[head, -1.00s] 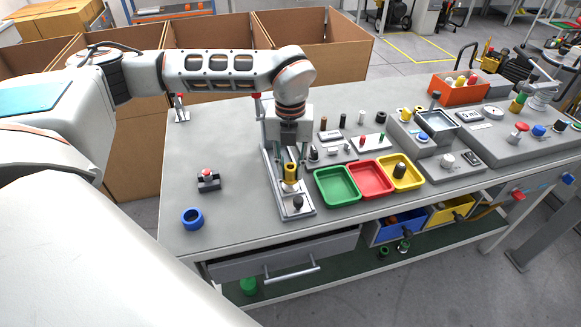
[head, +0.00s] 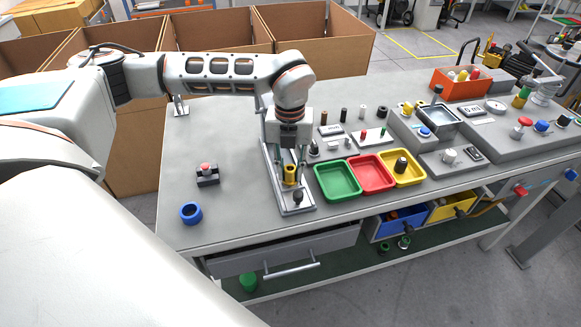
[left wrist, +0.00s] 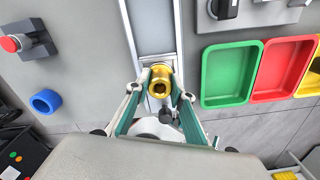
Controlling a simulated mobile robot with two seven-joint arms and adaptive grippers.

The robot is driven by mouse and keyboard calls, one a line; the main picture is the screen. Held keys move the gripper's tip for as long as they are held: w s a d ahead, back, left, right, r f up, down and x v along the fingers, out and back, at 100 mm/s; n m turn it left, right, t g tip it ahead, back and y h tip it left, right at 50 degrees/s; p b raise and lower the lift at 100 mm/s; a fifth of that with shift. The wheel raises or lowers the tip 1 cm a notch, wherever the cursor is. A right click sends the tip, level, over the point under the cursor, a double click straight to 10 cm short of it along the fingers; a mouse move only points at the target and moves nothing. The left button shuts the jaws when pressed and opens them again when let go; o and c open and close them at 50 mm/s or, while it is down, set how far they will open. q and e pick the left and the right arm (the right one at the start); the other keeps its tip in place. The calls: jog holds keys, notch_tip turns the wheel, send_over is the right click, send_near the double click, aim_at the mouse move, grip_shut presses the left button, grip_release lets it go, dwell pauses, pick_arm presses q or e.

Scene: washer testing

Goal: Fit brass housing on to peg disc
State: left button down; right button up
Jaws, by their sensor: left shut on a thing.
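The brass housing (head: 290,175) stands upright over the metal fixture plate (head: 299,211) near the front of the bench. My left gripper (head: 290,168) comes down from above and is shut on the housing, one finger on each side. In the left wrist view the gold housing (left wrist: 160,84) sits between the two fingertips, its round dark opening facing the camera. I cannot make out the peg disc; whatever lies under the housing is hidden, so I cannot tell whether the two touch. My right gripper is not in view.
A black knob (head: 298,196) stands on the plate just in front of the housing. Green (head: 336,194), red (head: 371,187) and yellow (head: 420,175) trays are close on the right. A red button box (head: 207,175) and blue ring (head: 191,213) lie left, with clear bench between.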

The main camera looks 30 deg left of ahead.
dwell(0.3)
pick_arm(q)
jog(key=c, duration=1.7)
grip_release()
jog(key=shift+r, duration=0.1)
